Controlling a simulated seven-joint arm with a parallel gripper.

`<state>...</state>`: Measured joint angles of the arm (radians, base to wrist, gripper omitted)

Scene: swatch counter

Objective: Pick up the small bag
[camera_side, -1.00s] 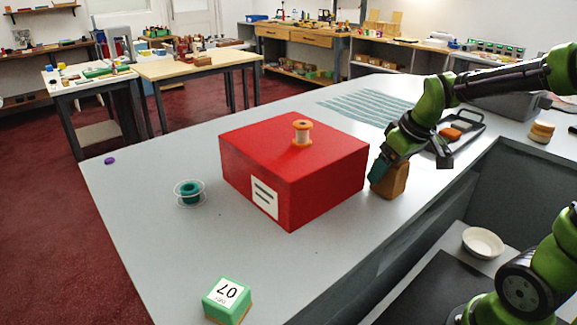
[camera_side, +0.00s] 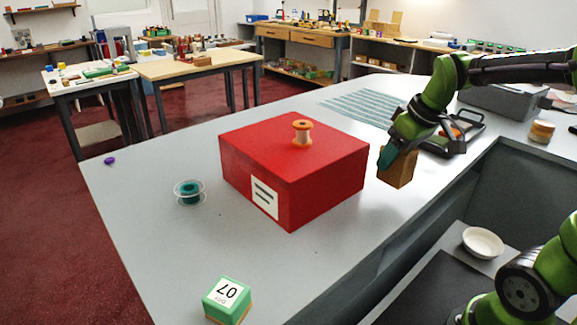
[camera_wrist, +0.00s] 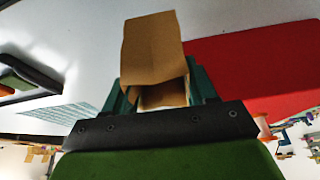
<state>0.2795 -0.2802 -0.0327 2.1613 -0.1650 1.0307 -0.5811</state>
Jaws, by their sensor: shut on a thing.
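The small bag (camera_side: 398,171) is a brown paper bag, held in the side view to the right of the red box. My gripper (camera_side: 389,155) is shut on the upper part of the bag, with its teal fingers on either side. The bag hangs slightly tilted and appears raised off the grey counter. In the wrist view the bag (camera_wrist: 153,48) sticks out beyond the teal fingers of my gripper (camera_wrist: 160,90). The fingers hide part of its sides.
A large red box (camera_side: 290,165) stands just left of the bag, with an orange spool (camera_side: 302,133) on top. A dark tray (camera_side: 468,134) is behind my gripper. The counter's front edge is close.

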